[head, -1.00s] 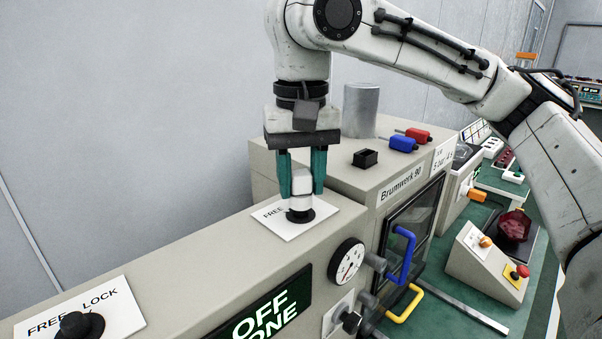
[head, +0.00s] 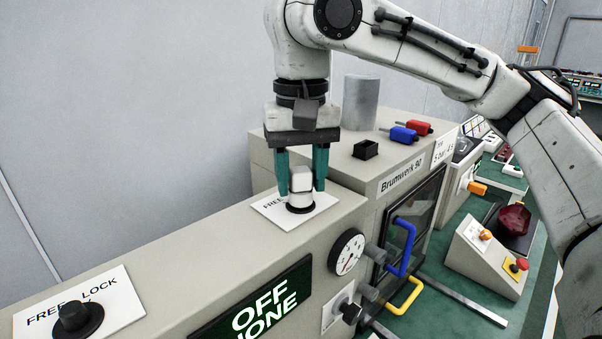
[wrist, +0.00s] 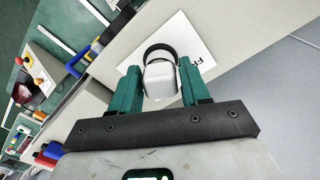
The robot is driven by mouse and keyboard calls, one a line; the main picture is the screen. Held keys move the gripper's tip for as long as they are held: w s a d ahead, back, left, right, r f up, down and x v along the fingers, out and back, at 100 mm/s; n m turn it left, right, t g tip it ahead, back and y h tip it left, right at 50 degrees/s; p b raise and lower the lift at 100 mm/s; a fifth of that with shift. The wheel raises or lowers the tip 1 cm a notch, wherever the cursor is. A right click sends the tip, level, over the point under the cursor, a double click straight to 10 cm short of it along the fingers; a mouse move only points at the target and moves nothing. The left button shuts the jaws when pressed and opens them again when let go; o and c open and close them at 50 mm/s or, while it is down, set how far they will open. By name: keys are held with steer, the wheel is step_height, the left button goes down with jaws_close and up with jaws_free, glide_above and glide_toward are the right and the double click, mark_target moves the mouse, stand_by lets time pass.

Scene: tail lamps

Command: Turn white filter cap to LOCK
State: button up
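The white filter cap (head: 301,181) is a blocky white knob on a round black base. It stands on a white label plate (head: 268,214) on top of the beige machine. Part of the word FREE shows on the plate; LOCK is hidden behind the cap and fingers. My gripper (head: 301,190) points down over the cap, its two green fingers on either side with narrow gaps. In the wrist view the cap (wrist: 160,80) sits between the fingers, which look open around it. Which word the cap points to cannot be told.
A black knob (head: 75,318) on another FREE/LOCK plate stands at the lower left. A gauge (head: 347,252) and a lit OFF display (head: 262,308) are on the front face. Behind are a grey cylinder (head: 361,102) and blue (head: 404,134) and red (head: 419,127) handled parts.

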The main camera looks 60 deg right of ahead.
mark_target(301, 169)
steer(key=o, duration=0.4)
steer(key=shift+r, duration=0.1)
step_height(301, 169, up, 11)
steer(key=shift+f+b, duration=0.2)
steer(key=shift+b, duration=0.3)
